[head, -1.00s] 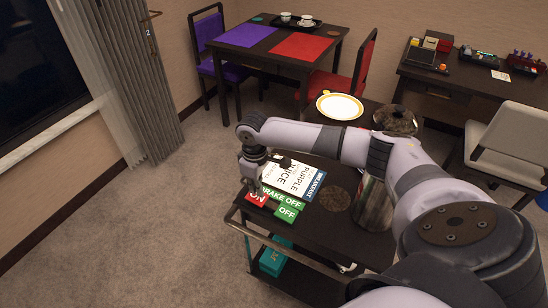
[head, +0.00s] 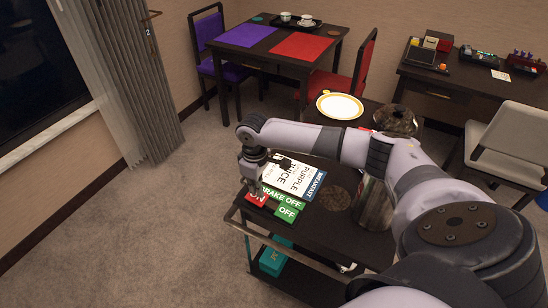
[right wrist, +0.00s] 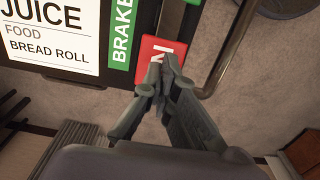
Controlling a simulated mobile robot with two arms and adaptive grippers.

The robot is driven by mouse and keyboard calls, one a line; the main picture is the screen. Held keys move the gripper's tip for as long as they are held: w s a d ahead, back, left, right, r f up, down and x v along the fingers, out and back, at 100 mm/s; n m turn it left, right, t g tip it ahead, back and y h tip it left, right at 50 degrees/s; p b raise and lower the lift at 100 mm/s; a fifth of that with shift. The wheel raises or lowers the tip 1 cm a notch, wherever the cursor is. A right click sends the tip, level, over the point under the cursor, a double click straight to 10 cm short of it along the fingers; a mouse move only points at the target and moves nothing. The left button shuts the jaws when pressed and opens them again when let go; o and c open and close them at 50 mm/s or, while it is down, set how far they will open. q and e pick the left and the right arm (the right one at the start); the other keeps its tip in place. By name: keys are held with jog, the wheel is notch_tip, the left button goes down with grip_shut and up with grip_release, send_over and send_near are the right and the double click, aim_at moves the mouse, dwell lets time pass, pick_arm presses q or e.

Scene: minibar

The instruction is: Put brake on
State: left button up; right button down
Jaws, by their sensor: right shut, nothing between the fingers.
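The trolley (head: 345,235) is dark, with a sign panel at its near left end. A green "BRAKE OFF" label (head: 280,197) lies along the panel's edge and shows in part in the right wrist view (right wrist: 121,35). Beside it are a red "ON" button (head: 257,199) and a green "OFF" button (head: 288,214). My right gripper (head: 250,188) is shut and empty, pointing down at the red button. In the right wrist view its fingertips (right wrist: 163,68) overlap the red button (right wrist: 150,50) and hide part of its lettering. Whether they touch cannot be told. My left gripper is out of view.
A white breakfast card (head: 290,178) lies on the trolley beside the labels. The trolley's handle rail (head: 285,250) runs along its near side. A yellow-rimmed plate (head: 340,106) and a metal container (head: 372,203) stand farther along. Carpet (head: 150,230) is clear at left.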

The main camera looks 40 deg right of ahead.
jog(key=shift+f+b, duration=0.35)
jog(key=shift+f, duration=0.85)
dwell(0.4)
notch_tip(320, 180, up, 7)
jog(key=p, duration=0.8)
jog(key=shift+r, duration=0.1)
dwell(0.5)
